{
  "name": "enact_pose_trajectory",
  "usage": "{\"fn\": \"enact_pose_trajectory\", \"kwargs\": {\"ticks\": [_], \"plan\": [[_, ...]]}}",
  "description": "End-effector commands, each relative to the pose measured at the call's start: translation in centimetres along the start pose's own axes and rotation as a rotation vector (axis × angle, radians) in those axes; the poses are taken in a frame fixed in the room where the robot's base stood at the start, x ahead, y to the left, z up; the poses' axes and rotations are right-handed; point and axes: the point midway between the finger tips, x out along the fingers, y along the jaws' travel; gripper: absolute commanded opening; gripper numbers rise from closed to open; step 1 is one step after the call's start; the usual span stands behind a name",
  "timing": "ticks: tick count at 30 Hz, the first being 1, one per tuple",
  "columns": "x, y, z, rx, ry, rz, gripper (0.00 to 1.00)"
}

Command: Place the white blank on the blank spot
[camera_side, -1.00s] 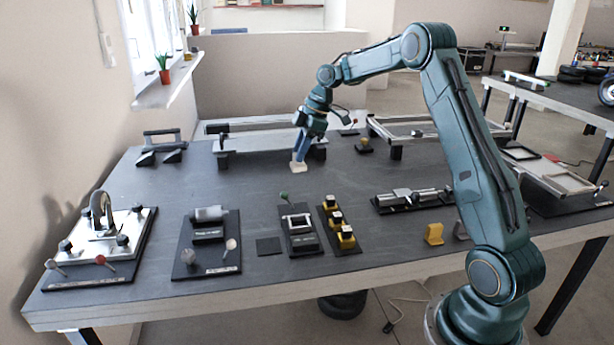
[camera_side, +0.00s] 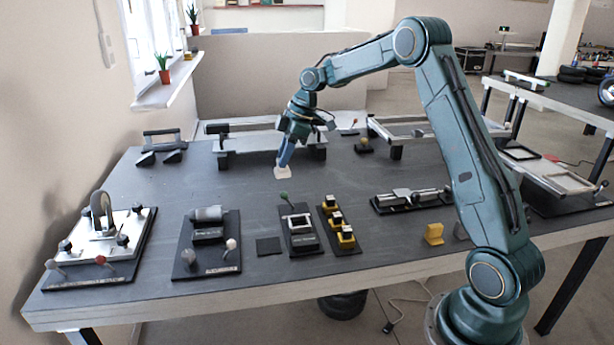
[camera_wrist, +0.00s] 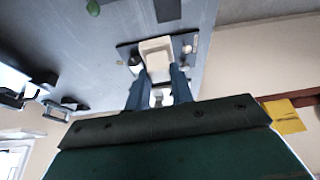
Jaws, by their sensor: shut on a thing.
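My gripper (camera_side: 284,160) is shut on the white blank (camera_side: 282,173) and holds it above the table, behind the row of fixtures. In the wrist view the white blank (camera_wrist: 156,50) sits between the tips of the two blue fingers (camera_wrist: 159,84). A dark flat square (camera_side: 268,246) lies on the table near its front, nearer the camera than the blank; it looks like the blank spot. A dark square (camera_wrist: 167,9) also shows just beyond the blank in the wrist view.
A fixture with a green knob (camera_side: 300,230) and yellow-topped blocks (camera_side: 338,228) stand right of the dark square. A fixture with a grey cylinder (camera_side: 208,235) stands left of it. A metal rail frame (camera_side: 260,143) is behind my gripper. The table middle is clear.

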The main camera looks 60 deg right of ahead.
Motion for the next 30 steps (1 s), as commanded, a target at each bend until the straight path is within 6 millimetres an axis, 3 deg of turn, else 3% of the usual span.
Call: {"fn": "enact_pose_trajectory", "kwargs": {"ticks": [6,12,22,30], "plan": [[1.7,-2.5,-3.7,0.022,0.0,0.011,0.01],[2.3,-3.4,-4.9,0.037,-0.001,0.019,0.01],[3.4,-3.5,-4.5,0.041,-0.002,0.017,0.01],[7.4,-3.5,-2.9,0.041,-0.003,0.015,0.01]]}}
